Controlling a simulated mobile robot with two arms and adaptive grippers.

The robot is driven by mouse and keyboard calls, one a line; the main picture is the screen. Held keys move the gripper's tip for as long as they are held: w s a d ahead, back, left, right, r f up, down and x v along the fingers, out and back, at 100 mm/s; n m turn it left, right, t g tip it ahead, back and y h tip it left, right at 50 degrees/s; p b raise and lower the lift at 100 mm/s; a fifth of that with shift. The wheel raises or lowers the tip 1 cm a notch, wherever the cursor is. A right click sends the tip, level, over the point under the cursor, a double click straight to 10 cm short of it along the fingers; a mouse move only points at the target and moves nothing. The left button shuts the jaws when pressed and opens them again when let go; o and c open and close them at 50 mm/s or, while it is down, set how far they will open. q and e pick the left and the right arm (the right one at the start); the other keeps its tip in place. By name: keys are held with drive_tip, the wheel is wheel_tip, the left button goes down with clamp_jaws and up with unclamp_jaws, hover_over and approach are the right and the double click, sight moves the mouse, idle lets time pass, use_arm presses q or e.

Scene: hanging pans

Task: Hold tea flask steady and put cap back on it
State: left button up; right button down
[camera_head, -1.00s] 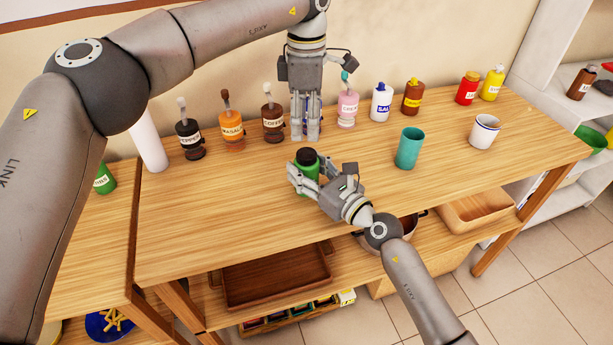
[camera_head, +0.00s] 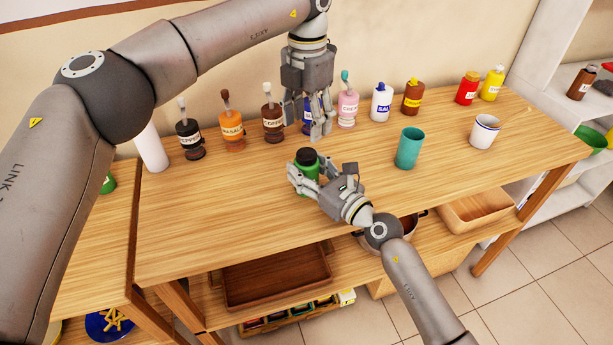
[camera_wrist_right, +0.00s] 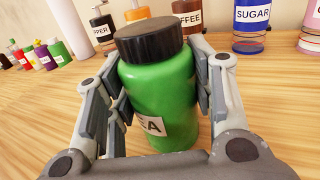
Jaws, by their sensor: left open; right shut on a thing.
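The tea flask (camera_head: 307,171) is a green bottle with a label, standing upright on the wooden table. Its black cap (camera_head: 306,157) sits on top of it; whether it is screwed tight I cannot tell. In the right wrist view, the flask (camera_wrist_right: 158,95) stands between the fingers and the cap (camera_wrist_right: 149,40) covers its mouth. My right gripper (camera_head: 306,176) is shut around the flask's body from the front. My left gripper (camera_head: 318,134) is open and empty, pointing down behind and above the flask, apart from the cap.
Behind stand pepper (camera_head: 189,138), masala (camera_head: 232,128) and coffee (camera_head: 273,122) bottles. A blue bottle (camera_head: 308,117) is partly hidden behind my left gripper. A teal cup (camera_head: 410,148) and white cup (camera_head: 484,131) stand to the right. The table left of the flask is clear.

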sight(307, 153)
use_arm(q)
drive_tip(key=n, duration=0.4)
drive_tip(key=shift+n, duration=0.3)
drive_tip(key=n, duration=0.3)
drive_tip(key=shift+n, duration=0.3)
drive_tip(key=shift+f, duration=4)
